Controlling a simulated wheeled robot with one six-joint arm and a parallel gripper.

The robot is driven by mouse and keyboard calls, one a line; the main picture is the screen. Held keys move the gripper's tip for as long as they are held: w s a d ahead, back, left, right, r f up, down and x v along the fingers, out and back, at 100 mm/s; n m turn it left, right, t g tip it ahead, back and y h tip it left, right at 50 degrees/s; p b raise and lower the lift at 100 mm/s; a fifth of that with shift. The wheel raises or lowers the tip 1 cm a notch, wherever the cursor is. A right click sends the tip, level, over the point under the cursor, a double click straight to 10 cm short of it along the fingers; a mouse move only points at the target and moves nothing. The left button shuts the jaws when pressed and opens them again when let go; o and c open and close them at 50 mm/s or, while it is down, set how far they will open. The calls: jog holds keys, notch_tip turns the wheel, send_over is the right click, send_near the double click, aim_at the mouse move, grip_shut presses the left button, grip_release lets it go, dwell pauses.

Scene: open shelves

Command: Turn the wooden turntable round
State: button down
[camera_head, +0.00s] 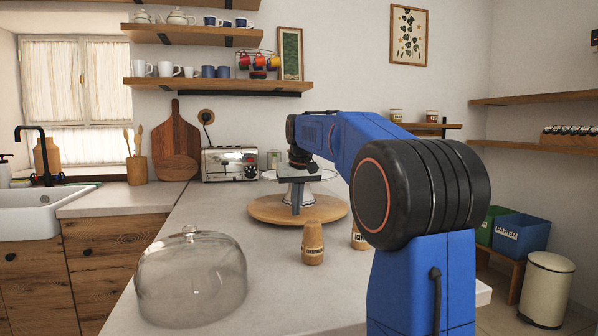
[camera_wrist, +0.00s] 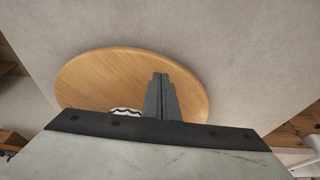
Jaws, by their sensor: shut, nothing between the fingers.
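The wooden turntable (camera_head: 265,212) is a round, light wood disc on the pale counter in the head view. It also shows in the wrist view (camera_wrist: 110,80), as an ellipse behind my fingers. A cake stand (camera_head: 325,177) with a pale, wide top and grey foot stands on it, partly hidden by my arm. My gripper (camera_head: 296,210) points down over the turntable, in front of the stand's foot. In the wrist view its fingers (camera_wrist: 161,80) are together and empty. I cannot tell whether the fingertips touch the disc.
A glass dome (camera_head: 190,280) stands at the counter's front left. Two wooden shakers, one labelled (camera_head: 313,243) and one (camera_head: 359,236) partly behind my arm, stand in front of the turntable. A toaster (camera_head: 230,164) is behind it. The counter left of the turntable is clear.

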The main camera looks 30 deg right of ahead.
aim_at(280, 218)
jog(key=shift+f, duration=0.45)
jog(key=shift+w+a, duration=0.15)
jog(key=shift+w+a, duration=0.35)
jog(key=shift+a, duration=0.15)
jog(key=shift+w+a, duration=0.1)
jog(key=shift+w+a, duration=0.45)
jog(key=shift+a, duration=0.1)
jog(key=shift+w+a, duration=0.1)
jog(key=shift+w+a+f, duration=0.15)
jog(key=shift+w+a, duration=0.25)
jog(key=shift+w, duration=0.05)
jog(key=shift+w+a, duration=0.1)
